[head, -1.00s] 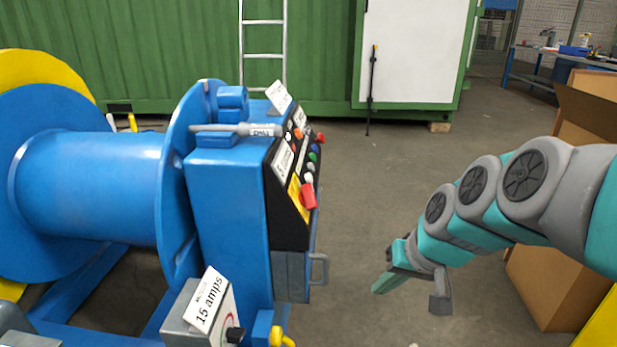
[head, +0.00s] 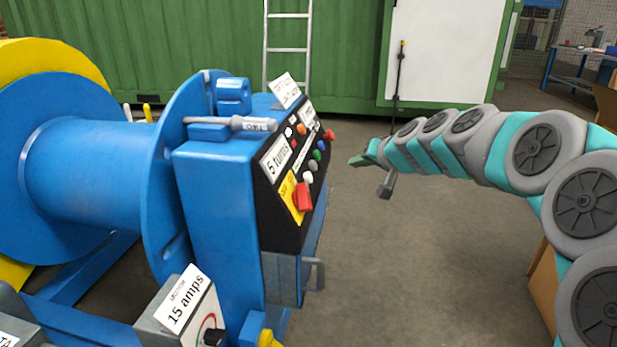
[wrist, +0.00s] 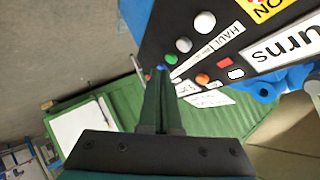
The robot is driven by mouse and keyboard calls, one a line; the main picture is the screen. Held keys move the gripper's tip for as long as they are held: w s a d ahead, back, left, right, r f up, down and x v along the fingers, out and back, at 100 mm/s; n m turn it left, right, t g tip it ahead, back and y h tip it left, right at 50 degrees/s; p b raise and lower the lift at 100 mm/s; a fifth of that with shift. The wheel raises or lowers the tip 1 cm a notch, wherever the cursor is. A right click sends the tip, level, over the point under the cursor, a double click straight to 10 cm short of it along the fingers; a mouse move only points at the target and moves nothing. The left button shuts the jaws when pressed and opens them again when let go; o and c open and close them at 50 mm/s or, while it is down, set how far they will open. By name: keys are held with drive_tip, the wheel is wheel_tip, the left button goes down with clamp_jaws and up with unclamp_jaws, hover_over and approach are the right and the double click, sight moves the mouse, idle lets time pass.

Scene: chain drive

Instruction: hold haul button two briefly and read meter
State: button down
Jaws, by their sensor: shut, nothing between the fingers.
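The blue control console (head: 217,190) has a black sloped panel (head: 283,219) with a row of buttons: red (head: 330,134), blue (head: 322,145), green (head: 317,155), grey (head: 313,166) and white (head: 308,177). I cannot read which is haul button two.
A "5 turns" label (head: 278,160) and a red switch (head: 303,196) on a yellow plate are on the panel. A grey handle (head: 317,274) juts out below. A blue drum (head: 95,175) stands left. Open floor (head: 400,260) lies right of the console.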

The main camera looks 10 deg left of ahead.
sight(308, 178)
idle(0.3)
drive_tip(key=a+f, duration=0.4)
drive_tip(key=a, duration=0.4)
drive_tip(key=shift+w, duration=0.15)
drive_tip(key=shift+a, duration=0.1)
idle(2.1)
drive_tip(key=shift+a+f, duration=0.1)
drive_tip(key=shift+a, duration=0.15)
